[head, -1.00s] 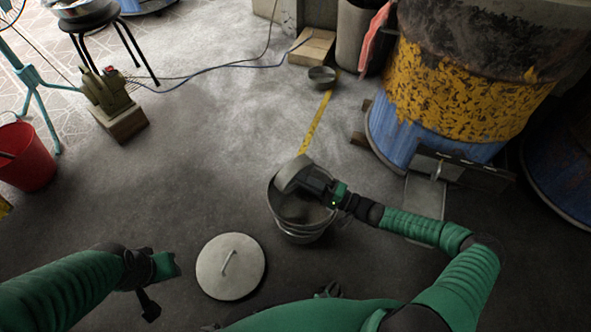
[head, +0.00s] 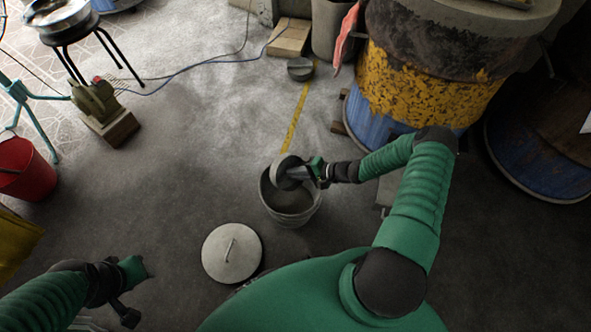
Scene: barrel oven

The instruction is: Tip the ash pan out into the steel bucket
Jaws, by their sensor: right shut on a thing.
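The steel bucket (head: 290,215) stands upright on the floor near the middle of the head view, with grey matter showing inside. My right gripper (head: 312,172) is above the bucket's far right rim, shut on the ash pan (head: 287,171). The pan is a grey metal vessel, held tilted over the bucket's mouth. Its inside is mostly hidden, so I cannot tell what it holds. My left gripper (head: 132,290) is low at the left, apart from the bucket; its fingers are not clear enough to tell whether they are open.
A round lid (head: 231,254) lies on the floor left of the bucket. The blue and yellow barrel oven (head: 430,85) stands at the upper right. A red bucket (head: 25,168) is at the left. A stool (head: 75,35) and a small bowl (head: 300,69) are farther back. Floor between is clear.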

